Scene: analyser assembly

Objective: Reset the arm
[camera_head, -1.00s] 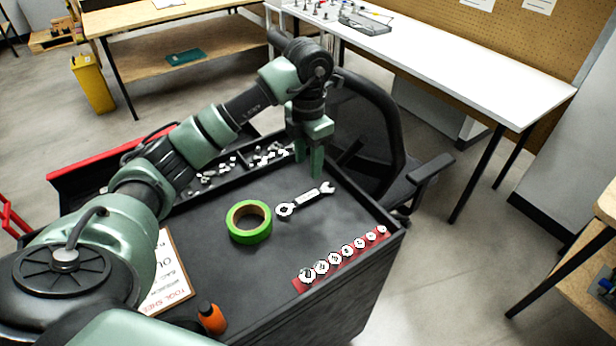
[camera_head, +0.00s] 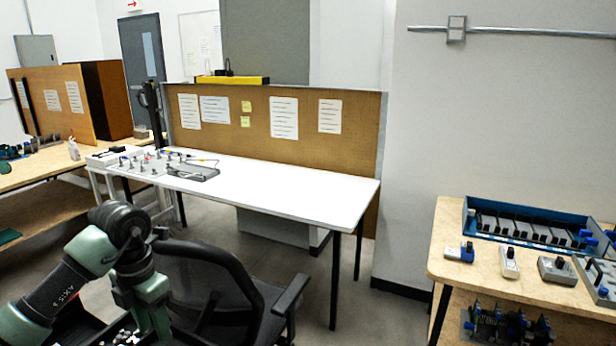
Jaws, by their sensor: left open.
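My left arm comes in at the lower left in the head view, green with dark joints. Its elbow-like wrist joint stands high and the left gripper (camera_head: 153,328) points down at the bottom edge, over the corner of a dark cart (camera_head: 88,335). The fingers are open and hold nothing that I can see. Most of the cart top is below the picture. My right gripper is not in view.
A black office chair (camera_head: 215,275) stands just right of the left gripper. Behind it is a white table (camera_head: 290,190) with small parts and a grey tray (camera_head: 193,172). A wooden bench (camera_head: 445,268) with a blue rack (camera_head: 530,228) stands at right.

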